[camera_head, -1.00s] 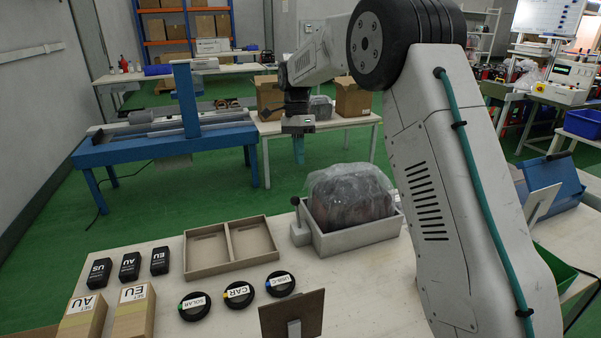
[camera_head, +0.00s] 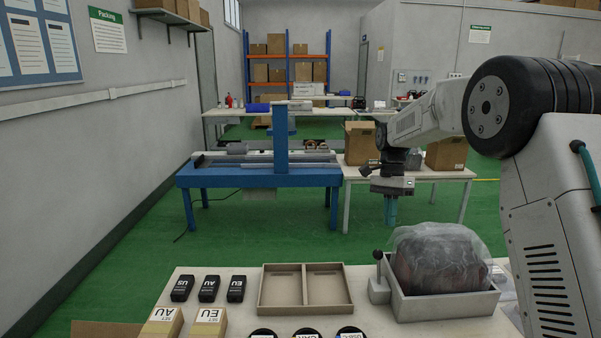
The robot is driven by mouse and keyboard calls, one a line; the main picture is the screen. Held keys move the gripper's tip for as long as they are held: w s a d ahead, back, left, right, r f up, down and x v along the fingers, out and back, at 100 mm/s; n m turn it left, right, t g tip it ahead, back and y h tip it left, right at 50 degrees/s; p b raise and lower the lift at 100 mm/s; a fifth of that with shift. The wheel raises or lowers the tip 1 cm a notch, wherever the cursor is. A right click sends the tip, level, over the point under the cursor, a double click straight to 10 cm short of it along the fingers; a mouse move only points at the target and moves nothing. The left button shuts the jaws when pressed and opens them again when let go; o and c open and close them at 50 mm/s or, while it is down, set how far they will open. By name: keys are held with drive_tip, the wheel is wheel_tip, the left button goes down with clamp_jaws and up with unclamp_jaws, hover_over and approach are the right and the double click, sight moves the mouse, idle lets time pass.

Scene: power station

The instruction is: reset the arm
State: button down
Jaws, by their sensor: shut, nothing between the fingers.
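My arm rises at the right of the view, and its forearm reaches left and away from me. My gripper (camera_head: 391,212) hangs from the wrist with its teal fingers pointing down, in front of the far white table with cardboard boxes. The fingers are close together and hold nothing. The gripper is above and beyond the near table, apart from everything on it.
The near table holds black adapters (camera_head: 209,289), a divided tray (camera_head: 306,304), a box with a plastic-wrapped bundle (camera_head: 440,262) and cardboard set boxes (camera_head: 161,322). A blue bench (camera_head: 258,182) stands beyond. Green floor (camera_head: 270,240) lies clear between.

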drive_tip(key=s+r+n+t, duration=0.1)
drive_tip(key=s+n, duration=0.3)
drive_tip(key=s, duration=1)
drive_tip(key=s+r+n+t, duration=0.2)
drive_tip(key=s+r+n, duration=0.2)
drive_tip(key=s, duration=1)
drive_tip(key=s+d+r+n+t, duration=0.1)
drive_tip(key=s+n, duration=0.3)
drive_tip(key=s, duration=1.1)
drive_tip(key=shift+r+t+h, duration=0.3)
drive_tip(key=shift+r+t, duration=0.35)
drive_tip(key=shift+t, duration=0.05)
